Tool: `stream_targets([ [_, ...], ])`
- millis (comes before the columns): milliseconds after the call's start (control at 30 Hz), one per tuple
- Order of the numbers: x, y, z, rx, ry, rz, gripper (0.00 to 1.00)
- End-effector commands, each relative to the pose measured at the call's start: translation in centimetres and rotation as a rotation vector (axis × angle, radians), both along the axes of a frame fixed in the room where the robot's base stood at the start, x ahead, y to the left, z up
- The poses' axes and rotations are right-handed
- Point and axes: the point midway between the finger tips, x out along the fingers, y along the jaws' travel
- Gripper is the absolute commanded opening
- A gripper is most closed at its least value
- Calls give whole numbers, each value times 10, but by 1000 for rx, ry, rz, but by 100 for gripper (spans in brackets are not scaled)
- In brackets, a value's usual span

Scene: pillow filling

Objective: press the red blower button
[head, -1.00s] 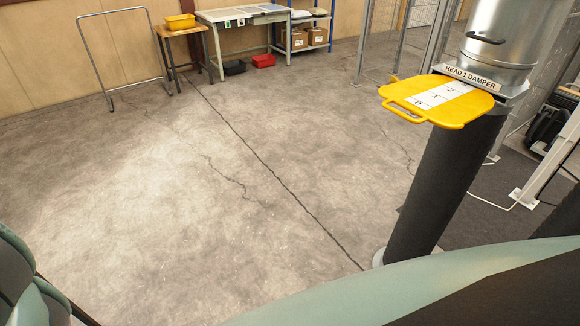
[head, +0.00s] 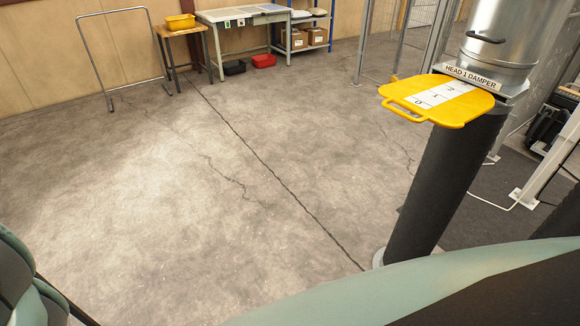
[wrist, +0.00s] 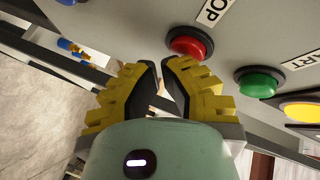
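The red button (wrist: 187,45) shows in the wrist view at the upper middle, a round cap in a dark collar on a grey panel (wrist: 245,45). A white label ending in "OP" (wrist: 212,10) is above it. My gripper (wrist: 161,63) has yellow ribbed fingers with black pads; its tips are drawn close together with only a thin gap and nothing held. The tips appear just left of and below the red button; whether they touch it cannot be told. The head view shows neither the button nor the gripper.
A blue fitting (wrist: 70,47) is at left. In the head view, a yellow damper plate (head: 440,100) sits on a dark duct (head: 440,190); open concrete floor (head: 200,200) lies left.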

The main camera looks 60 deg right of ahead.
Motion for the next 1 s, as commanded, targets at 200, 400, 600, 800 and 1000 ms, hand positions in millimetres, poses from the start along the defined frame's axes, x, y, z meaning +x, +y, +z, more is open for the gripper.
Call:
stream_targets([
  [200, 2, 0, 0, 0, 0, -4, 0],
  [400, 2, 0, 0, 0, 0, -4, 0],
  [600, 0, -5, 1, 0, -1, -4, 0],
  [800, -4, -16, 0, -2, 1, -6, 0],
  [1000, -5, -17, 0, -2, 0, -5, 0],
])
